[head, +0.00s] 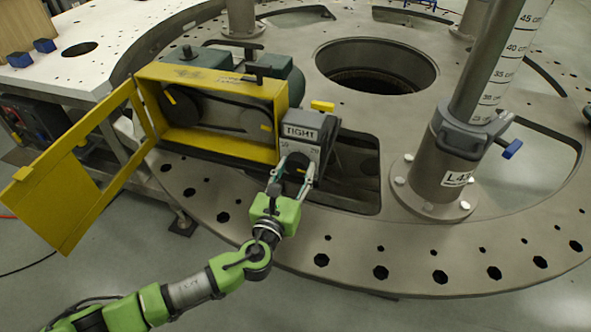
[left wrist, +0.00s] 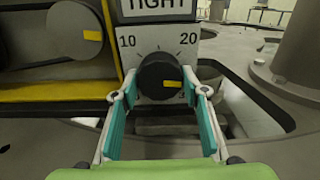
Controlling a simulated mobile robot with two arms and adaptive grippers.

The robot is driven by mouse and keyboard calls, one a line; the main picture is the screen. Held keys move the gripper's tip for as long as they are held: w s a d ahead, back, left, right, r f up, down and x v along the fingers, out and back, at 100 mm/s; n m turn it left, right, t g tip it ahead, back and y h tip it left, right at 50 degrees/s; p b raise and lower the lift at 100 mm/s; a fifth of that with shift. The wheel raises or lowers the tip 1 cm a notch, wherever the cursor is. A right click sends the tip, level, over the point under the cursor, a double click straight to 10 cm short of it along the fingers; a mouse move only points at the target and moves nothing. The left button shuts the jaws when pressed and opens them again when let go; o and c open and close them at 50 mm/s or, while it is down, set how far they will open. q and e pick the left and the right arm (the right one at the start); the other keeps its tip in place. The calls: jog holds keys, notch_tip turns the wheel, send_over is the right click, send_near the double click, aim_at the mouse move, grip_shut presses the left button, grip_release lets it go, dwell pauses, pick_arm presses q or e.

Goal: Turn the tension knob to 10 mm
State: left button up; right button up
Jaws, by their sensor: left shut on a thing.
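The black tension knob (head: 296,163) is on the front of a grey box with a "TIGHT" label (head: 299,132), at the right end of the yellow housing. In the left wrist view the knob (left wrist: 158,72) has a yellow mark pointing right and slightly down. The white dial plate (left wrist: 132,60) shows 10 at upper left and 20 at upper right; its lower part is partly hidden. My left gripper (head: 292,172) is shut on the knob, one finger on each side. My right gripper is not in view.
The yellow belt housing (head: 205,146) has its door (head: 70,180) swung open to the left of my arm. A grey post with a cm scale (head: 490,75) stands at the right. Openings cut through the large round plate (head: 345,225) surround the box.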

pick_arm(q)
jog(key=n+b, duration=0.1)
jog(key=n, duration=0.1)
jog(key=shift+f+n, duration=0.15)
jog(key=shift+n, duration=0.15)
jog(key=n+b, duration=0.1)
jog(key=n, duration=0.2)
jog(key=shift+d+n+b, duration=0.1)
jog(key=shift+n+b, duration=0.2)
jog(key=shift+b, duration=0.05)
jog(key=n+b, duration=0.1)
jog(key=n, duration=0.2)
jog(key=shift+n, duration=0.3)
jog(key=n, duration=0.3)
jog(key=shift+n+b, duration=0.3)
jog(key=shift+b, duration=0.05)
jog(key=n, duration=0.2)
jog(key=shift+r+n, duration=0.25)
jog(key=shift+n, duration=0.15)
jog(key=n, duration=0.3)
jog(key=shift+n, duration=0.3)
jog(key=n, duration=0.3)
jog(key=shift+r+n+p, duration=0.1)
jog(key=shift+n+p, duration=0.6)
jog(key=shift+n, duration=1.2)
